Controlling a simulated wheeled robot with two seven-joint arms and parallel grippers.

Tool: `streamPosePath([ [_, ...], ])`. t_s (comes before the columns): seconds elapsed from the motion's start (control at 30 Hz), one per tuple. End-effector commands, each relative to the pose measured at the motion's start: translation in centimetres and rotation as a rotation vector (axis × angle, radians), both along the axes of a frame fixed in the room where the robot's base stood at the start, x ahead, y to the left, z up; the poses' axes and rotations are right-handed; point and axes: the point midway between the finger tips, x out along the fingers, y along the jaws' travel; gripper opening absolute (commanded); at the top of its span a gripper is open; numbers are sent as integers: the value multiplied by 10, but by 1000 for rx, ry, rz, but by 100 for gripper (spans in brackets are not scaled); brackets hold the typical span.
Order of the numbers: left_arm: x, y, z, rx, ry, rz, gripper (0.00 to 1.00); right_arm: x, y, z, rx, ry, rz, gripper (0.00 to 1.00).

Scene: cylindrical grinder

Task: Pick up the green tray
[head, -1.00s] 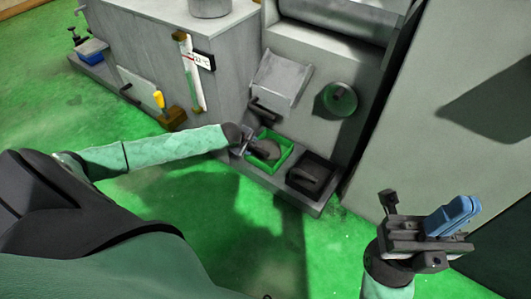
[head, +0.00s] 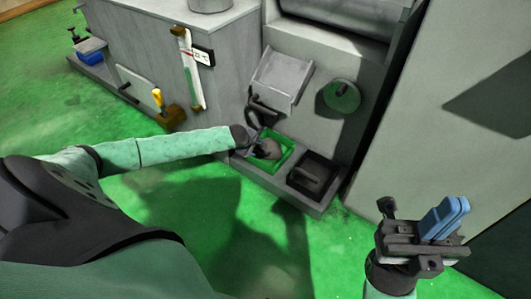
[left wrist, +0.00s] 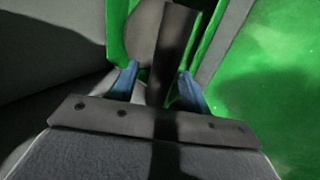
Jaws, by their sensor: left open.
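The green tray (head: 285,160) sits on the low grey ledge at the foot of the machine, in the middle of the head view. A grey rounded object (head: 268,149) is in it. My left gripper (head: 251,147) is at the tray's left side and partly hidden by my arm. In the left wrist view its blue fingers (left wrist: 157,85) are apart, with a dark bar (left wrist: 172,50) between them. Green tray walls (left wrist: 117,30) show beyond; I cannot tell whether the fingers touch anything. My right gripper (head: 445,220) is away at lower right, its blue fingers together.
A dark tray (head: 316,174) stands right beside the green one on the ledge (head: 265,180). Above are a tilted grey panel (head: 281,80) and a round green disc (head: 341,96). A blue box (head: 91,51) is far left. The green floor in front is clear.

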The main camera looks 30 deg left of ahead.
Motion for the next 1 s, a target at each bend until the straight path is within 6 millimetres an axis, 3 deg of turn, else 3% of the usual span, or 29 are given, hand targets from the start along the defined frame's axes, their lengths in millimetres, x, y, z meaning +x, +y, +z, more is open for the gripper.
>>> streamPosePath([
  [0.03, 0, 0, 0, 0, 0, 0, 43, 0, 0, 0, -1, 0, 0, 0],
  [0.27, 0, 0, 0, 0, 0, 0, 0, 0, 0, 0, -3, -3, 1, 0],
  [0.77, -3, -1, 7, -1, 1, -1, 0, 0, -1, 9, 2, -7, 4, 0],
  [0.87, -4, 0, 20, -2, -2, 0, 0, -1, -3, 19, 15, -10, 8, 0],
  [1.0, -4, -1, 54, -2, -3, 0, 0, -2, -7, 38, 49, -19, 18, 0],
])
